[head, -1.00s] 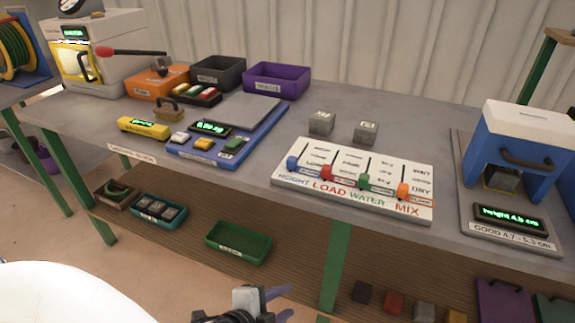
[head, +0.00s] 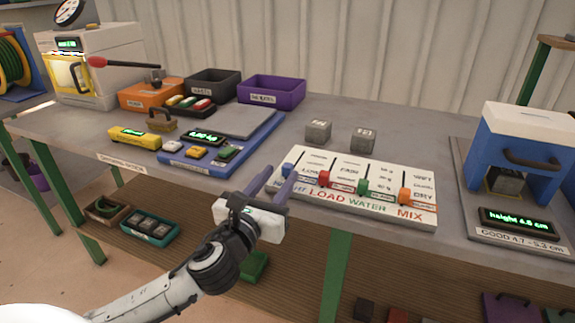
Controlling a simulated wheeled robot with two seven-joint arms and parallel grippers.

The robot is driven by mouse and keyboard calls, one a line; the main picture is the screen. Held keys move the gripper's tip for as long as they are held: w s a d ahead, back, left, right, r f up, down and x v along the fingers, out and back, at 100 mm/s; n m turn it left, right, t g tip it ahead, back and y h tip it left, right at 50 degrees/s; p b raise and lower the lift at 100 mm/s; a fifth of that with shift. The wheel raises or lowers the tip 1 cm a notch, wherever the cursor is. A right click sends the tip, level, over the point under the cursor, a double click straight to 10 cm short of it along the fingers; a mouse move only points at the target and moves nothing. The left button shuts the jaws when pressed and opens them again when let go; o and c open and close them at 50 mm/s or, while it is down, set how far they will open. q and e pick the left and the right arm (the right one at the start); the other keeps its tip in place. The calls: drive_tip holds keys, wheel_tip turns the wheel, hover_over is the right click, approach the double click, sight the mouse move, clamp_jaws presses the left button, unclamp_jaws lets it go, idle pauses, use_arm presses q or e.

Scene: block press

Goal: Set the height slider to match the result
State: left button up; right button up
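The white slider board (head: 427,222) lies on the bench, with labels HEIGHT, LOAD, WATER and MIX. Its blue height slider knob (head: 287,170) sits at the left, near the board's front. My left gripper (head: 280,171) is at the board's front left corner. Its two purple fingers are apart, with the tips close to the blue knob; contact cannot be told. The gripper partly hides the HEIGHT label. The height display (head: 518,221) at the press glows green, with small digits reading about 4.5 cm, above a plate marked GOOD 4.7 - 5.3 cm. My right gripper is out of view.
Red (head: 324,178), green (head: 363,186) and orange (head: 405,194) knobs stand close by on the board. Two grey blocks (head: 318,131) are behind it. A blue scale (head: 262,138) is to the left, and the blue and white press (head: 525,135) to the right.

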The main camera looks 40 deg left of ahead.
sight(286, 168)
use_arm(q)
drive_tip(key=x, duration=0.5)
drive_tip(key=shift+w, duration=0.4)
clamp_jaws()
